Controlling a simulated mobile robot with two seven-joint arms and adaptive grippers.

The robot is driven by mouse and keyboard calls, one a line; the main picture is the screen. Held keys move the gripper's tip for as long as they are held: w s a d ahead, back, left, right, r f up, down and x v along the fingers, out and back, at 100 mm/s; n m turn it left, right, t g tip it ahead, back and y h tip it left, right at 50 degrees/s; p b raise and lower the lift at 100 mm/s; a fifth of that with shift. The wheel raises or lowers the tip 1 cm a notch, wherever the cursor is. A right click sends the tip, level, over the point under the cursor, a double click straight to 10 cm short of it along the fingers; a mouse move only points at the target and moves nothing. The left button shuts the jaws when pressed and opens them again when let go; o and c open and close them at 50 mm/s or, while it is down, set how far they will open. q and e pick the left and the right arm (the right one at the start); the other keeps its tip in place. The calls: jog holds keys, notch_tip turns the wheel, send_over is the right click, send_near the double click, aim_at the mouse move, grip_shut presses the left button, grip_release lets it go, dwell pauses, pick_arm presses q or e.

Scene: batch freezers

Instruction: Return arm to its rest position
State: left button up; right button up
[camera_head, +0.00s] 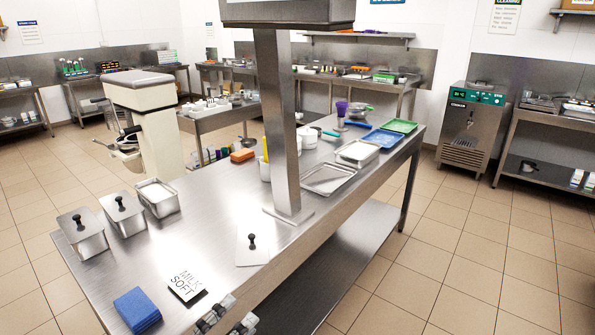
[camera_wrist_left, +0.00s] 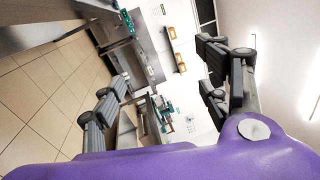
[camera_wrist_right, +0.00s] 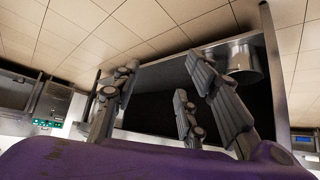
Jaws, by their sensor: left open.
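Steel pans (camera_head: 157,198) stand at the table's left. A post (camera_head: 277,120) rises from the table. The floor at right is clear.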

pick_arm(q)
jog(key=s+a+f+n+g+y+p, duration=0.1)
jog(key=s+a+f+n+y, duration=0.35)
jog(key=f+n, duration=0.4)
jog(key=s+a+f+n+y, duration=0.4)
jog(key=f+n+y, duration=0.2)
jog(key=f+n, duration=0.25)
jog(key=s+f+n+g+y, duration=0.1)
jog(key=s+f+n+g, duration=0.2)
jog(key=s, duration=0.4)
jog(key=s+f+n+g+y+p, duration=0.1)
jog(key=s+f+n+g, duration=0.2)
jog(key=s+f+n, duration=0.3)
jog(key=shift+s+a+f+n, duration=0.15)
jog(key=shift+s+f+n, duration=0.15)
jog(key=shift+s+f, duration=0.75)
pick_arm(e)
jog(key=r, duration=0.1)
jog(key=w+r, duration=0.1)
jog(key=r, duration=0.1)
jog(key=shift+w+a+t, duration=0.1)
jog(key=shift+w+t, duration=0.2)
pick_arm(q)
jog(key=shift+s+f, duration=0.1)
jog(key=shift+s, duration=0.3)
jog(key=shift+c, duration=0.2)
pick_arm(e)
jog(key=shift+s+f, duration=0.15)
